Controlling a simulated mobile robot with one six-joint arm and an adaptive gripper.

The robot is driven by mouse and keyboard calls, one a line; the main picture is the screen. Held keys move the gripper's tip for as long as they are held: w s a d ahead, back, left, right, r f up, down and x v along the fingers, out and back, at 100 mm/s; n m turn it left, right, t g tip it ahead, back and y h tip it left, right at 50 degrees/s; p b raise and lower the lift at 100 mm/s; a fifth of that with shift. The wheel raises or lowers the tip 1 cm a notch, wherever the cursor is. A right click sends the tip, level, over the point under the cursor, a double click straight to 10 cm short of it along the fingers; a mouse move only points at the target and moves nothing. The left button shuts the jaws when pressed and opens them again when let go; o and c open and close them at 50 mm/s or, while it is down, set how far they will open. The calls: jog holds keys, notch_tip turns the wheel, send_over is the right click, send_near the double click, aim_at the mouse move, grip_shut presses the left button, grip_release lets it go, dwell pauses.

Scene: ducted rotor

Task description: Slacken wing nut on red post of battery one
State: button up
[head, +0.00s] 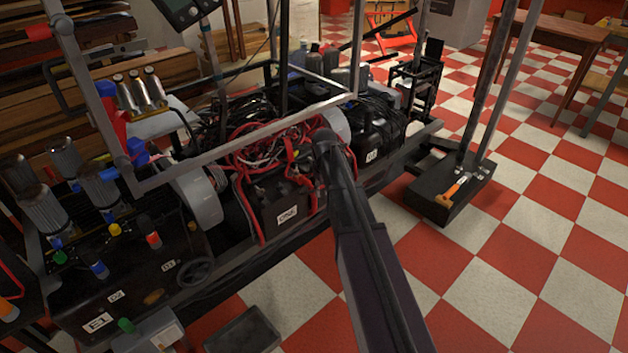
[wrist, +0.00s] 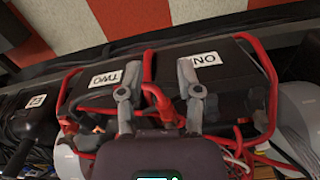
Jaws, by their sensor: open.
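Battery one (head: 262,205) is a dark box with a white ONE label, seen in the head view beside my arm. In the wrist view battery one (wrist: 232,72) shows its label upside down, next to battery two (wrist: 85,92) with a TWO label. My gripper (wrist: 158,68) is open over the two batteries, its grey fingers spread apart. A thick red cable (wrist: 158,101) shows between the fingers. I cannot make out the red post or its wing nut; they may be hidden by the cable and fingers. In the head view my arm's end hides the gripper.
Tangled red and black cables (head: 265,140) lie over the batteries. A metal frame bar (head: 245,145) crosses in front. A black box (head: 375,135) stands to the right. A black pedestal (head: 455,190) with an orange-handled tool stands on open checkered floor.

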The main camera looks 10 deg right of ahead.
aim_at(296, 171)
jog(key=w+a+r+m+p, duration=0.2)
jog(key=w+r+p, duration=0.4)
jog(key=w, duration=0.2)
jog(key=w+a+r+m+p, duration=0.3)
jog(key=w+r+p, duration=0.4)
jog(key=w, duration=0.2)
jog(key=shift+a+m, duration=0.3)
notch_tip(296, 171, down, 14)
jog(key=b, duration=1.4)
jog(key=shift+r, duration=0.2)
grip_shut()
